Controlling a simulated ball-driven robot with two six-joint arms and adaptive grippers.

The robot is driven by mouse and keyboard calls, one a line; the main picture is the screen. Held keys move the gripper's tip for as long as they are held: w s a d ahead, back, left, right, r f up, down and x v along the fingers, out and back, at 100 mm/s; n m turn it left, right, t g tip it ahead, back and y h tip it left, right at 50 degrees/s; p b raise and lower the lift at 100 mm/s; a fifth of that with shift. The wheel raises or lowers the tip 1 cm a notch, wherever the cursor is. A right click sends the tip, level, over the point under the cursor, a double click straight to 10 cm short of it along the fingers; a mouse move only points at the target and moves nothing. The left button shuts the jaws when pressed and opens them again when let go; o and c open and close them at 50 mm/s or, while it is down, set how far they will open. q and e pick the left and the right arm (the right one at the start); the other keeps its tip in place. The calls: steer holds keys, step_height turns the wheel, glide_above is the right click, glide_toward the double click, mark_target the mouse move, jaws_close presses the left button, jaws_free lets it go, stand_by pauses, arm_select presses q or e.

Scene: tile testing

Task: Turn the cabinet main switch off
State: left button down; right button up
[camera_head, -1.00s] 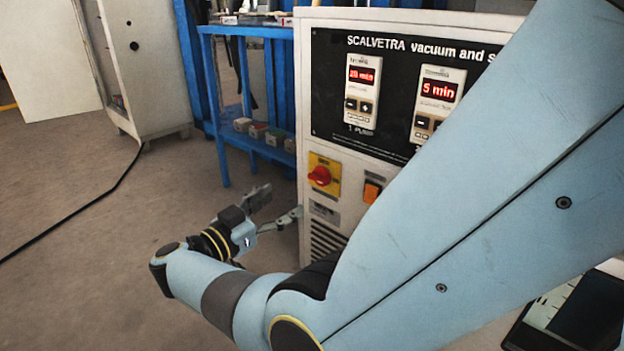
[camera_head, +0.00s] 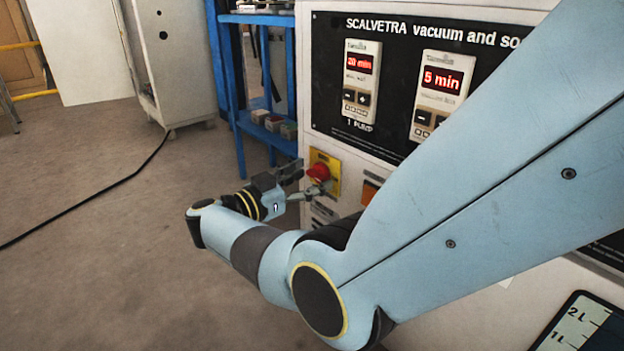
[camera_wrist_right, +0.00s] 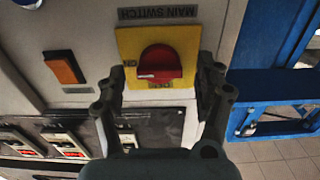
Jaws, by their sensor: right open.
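The cabinet main switch is a red rotary knob (camera_head: 319,172) on a yellow plate (camera_head: 333,166), low on the front of the white cabinet (camera_head: 365,162). My right gripper (camera_head: 304,182) is open and empty at the left of the knob. In the right wrist view, which is upside down, the red knob (camera_wrist_right: 160,63) shows between the two spread fingers of the right gripper (camera_wrist_right: 161,88), with a gap on each side. The words MAIN SWITCH show beside the yellow plate (camera_wrist_right: 190,42). The knob's exact pointing is hard to read. My left gripper is not in view.
An orange rocker switch (camera_wrist_right: 64,67) sits beside the main switch. A black panel (camera_head: 327,88) with red timers is above it. A blue shelf (camera_head: 238,115) stands left of the cabinet. A black cable (camera_head: 98,211) lies on the open floor at left.

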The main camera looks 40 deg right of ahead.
steer(key=shift+c, duration=0.4)
steer(key=c, duration=1.1)
steer(key=shift+n, duration=0.4)
steer(key=n+p, duration=0.1)
steer(key=n, duration=0.1)
steer(key=shift+r+n+p, duration=0.15)
steer(key=shift+n+p, duration=0.2)
steer(key=shift+n, duration=0.05)
steer(key=n+p, duration=0.1)
steer(key=n, duration=0.8)
steer(key=shift+p, duration=0.4)
steer(key=n, duration=0.5)
steer(key=shift+f, duration=0.2)
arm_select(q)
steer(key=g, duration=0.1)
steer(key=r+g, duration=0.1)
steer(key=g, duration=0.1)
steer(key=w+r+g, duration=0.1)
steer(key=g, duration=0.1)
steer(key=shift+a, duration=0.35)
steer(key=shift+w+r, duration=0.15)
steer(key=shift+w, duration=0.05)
arm_select(e)
steer(key=shift+n, duration=0.4)
